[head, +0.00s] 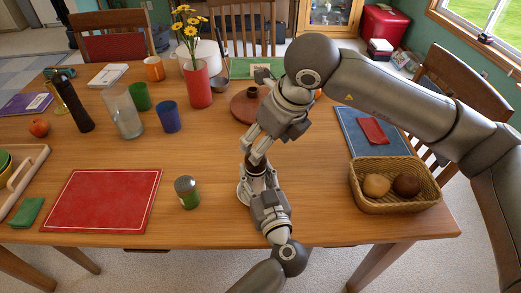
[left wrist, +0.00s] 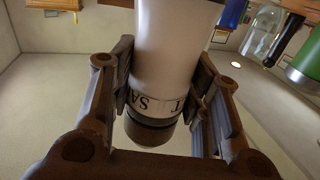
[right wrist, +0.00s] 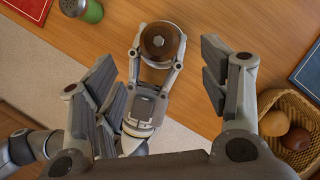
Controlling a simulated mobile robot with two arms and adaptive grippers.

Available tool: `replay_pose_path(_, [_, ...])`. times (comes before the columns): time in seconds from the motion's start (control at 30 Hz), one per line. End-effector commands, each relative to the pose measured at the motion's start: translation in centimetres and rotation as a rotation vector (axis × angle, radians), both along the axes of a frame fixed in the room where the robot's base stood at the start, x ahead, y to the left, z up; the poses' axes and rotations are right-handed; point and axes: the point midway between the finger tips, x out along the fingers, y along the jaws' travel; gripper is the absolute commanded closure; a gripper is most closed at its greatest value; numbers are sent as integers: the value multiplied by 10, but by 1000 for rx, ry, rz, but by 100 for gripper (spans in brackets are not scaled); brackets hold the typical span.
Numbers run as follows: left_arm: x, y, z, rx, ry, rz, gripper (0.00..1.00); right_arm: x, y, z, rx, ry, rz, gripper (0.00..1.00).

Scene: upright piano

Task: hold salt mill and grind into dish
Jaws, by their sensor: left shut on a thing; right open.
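The salt mill (left wrist: 165,50) has a white body with dark lettering and a brown end. My left gripper (left wrist: 162,95) is shut around it. In the head view its dark brown top (head: 256,166) and a little white lower body (head: 242,193) show; the grippers hide the rest. In the right wrist view the round brown top (right wrist: 160,42) faces the camera. My right gripper (right wrist: 165,80) is open and just above the mill, with the top ahead between its fingers. A reddish-brown round dish (head: 241,107) with a raised knob stands behind, partly hidden by my right gripper.
A green shaker (head: 187,193) and red placemat (head: 100,200) lie left of the mill. A wicker basket (head: 395,205) with round items is right. Glass vase (head: 122,112), blue cup (head: 168,117) and red flower vase (head: 198,85) stand further back. A white pot (head: 205,57) is behind.

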Motion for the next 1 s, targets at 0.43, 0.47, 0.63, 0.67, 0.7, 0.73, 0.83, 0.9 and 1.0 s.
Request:
replay_pose_path(0.43, [0,0,-1,1,1,0,88,-11,-9,33,0,1,1,31])
replay_pose_path(0.47, [0,0,-1,1,1,0,88,-11,-9,33,0,1,1,31])
replay_pose_path(0.63, [0,0,0,1,1,0,48,-11,-9,33,0,1,1,31])
replay_pose_path(0.67, [0,0,0,1,1,0,44,-11,-8,33,0,1,1,31])
replay_pose_path(0.7, [0,0,0,1,1,0,39,-11,-8,33,0,1,1,31])
replay_pose_path(0.73, [0,0,0,1,1,0,35,-11,-8,33,0,1,1,31])
replay_pose_path(0.83, [0,0,0,1,0,0,31,-11,-8,33,0,1,1,31])
replay_pose_path(0.9, [0,0,0,1,0,0,31,-11,-8,33,0,1,1,31])
replay_pose_path(1.0, [0,0,0,0,0,0,31,-11,-8,33,0,1,1,31])
